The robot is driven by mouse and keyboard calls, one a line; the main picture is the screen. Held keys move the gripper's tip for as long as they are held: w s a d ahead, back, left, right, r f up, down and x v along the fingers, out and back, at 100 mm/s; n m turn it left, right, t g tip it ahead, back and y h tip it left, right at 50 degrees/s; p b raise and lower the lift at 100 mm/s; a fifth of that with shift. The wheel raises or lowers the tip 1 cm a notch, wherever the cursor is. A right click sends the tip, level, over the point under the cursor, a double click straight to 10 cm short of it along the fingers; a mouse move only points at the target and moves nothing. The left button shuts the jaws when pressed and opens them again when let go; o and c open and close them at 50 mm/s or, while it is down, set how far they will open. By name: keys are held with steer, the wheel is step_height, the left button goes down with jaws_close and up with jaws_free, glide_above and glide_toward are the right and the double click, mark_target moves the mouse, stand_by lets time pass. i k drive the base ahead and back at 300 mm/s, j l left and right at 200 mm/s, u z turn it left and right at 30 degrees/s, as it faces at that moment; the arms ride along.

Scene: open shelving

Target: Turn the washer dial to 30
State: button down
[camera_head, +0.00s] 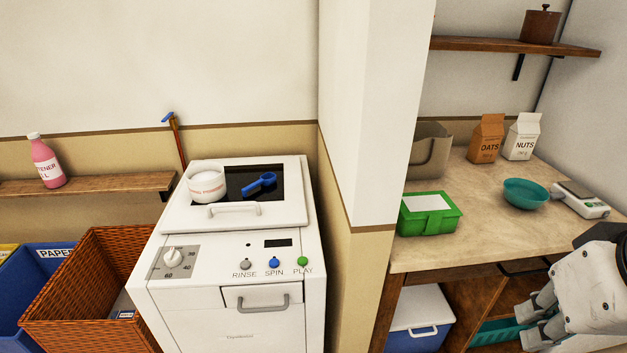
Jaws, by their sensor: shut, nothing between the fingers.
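The white washer (232,320) stands in the middle left of the view. Its dial (173,257) is a white knob on a grey plate at the left of the front panel. Marks around it include 40 and 60; the other marks are too small to read surely, and I cannot tell exactly where the knob points. My gripper (530,320) is at the lower right, far from the dial, in front of the counter. It is shut and empty.
Rinse, spin and play buttons (274,263) sit right of the dial. A white bowl (206,185) and blue scoop (261,182) are on the washer top. A wicker basket (95,262) stands close on the left. A wall pillar (372,110) separates the washer from the counter (470,240).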

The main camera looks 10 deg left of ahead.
mark_target(174, 257)
steer(key=u, duration=0.9)
